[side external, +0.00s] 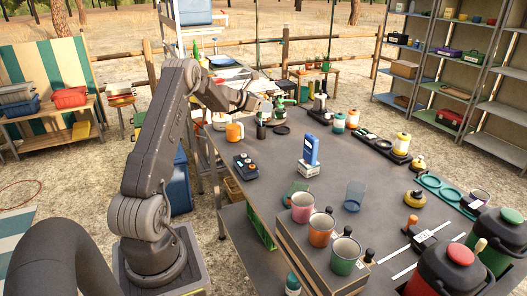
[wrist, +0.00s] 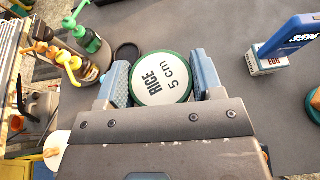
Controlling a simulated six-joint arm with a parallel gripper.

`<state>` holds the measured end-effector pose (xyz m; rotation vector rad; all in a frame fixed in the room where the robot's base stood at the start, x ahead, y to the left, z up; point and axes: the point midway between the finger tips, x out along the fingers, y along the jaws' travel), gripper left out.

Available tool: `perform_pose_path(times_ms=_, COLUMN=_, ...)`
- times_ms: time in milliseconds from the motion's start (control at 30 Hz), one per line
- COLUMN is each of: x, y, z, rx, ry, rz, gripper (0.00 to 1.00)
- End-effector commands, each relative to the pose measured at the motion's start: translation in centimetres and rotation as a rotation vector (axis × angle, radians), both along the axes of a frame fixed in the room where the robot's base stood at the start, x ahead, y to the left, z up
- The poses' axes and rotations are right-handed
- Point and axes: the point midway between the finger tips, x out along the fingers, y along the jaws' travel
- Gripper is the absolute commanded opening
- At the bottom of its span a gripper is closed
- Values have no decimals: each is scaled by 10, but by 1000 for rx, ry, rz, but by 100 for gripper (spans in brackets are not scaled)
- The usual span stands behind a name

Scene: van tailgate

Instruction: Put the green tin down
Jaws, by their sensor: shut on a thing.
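The green tin (wrist: 161,79) shows in the wrist view as a round white lid with a green rim, printed "RICE 5 cm". My gripper (wrist: 162,77) is shut on it, with one grey-blue finger on each side. In the side view my gripper (side external: 266,108) is at the far left part of the dark table (side external: 270,165), among bottles, and I cannot pick out the tin there for certain. The tin's underside is hidden, so I cannot tell whether it touches the table.
A black ring (wrist: 127,52) lies on the table just left of the tin. A green-topped bottle (wrist: 89,42) and a yellow-topped bottle (wrist: 68,62) stand farther left. A blue item on a small box (wrist: 268,64) stands at right. Bare table lies between.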

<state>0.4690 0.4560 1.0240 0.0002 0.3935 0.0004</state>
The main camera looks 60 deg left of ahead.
Motion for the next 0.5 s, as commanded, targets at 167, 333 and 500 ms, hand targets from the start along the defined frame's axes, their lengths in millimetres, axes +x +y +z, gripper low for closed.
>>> perform_pose_path(times_ms=167, x=0, y=-1, z=-46, rx=-4, ry=2, rz=0, gripper=31)
perform_pose_path(times_ms=333, x=0, y=0, z=-72, rx=-1, ry=0, rz=-1, gripper=31)
perform_pose_path(times_ms=500, x=1, y=0, z=-95, rx=0, ry=0, rz=-1, gripper=31)
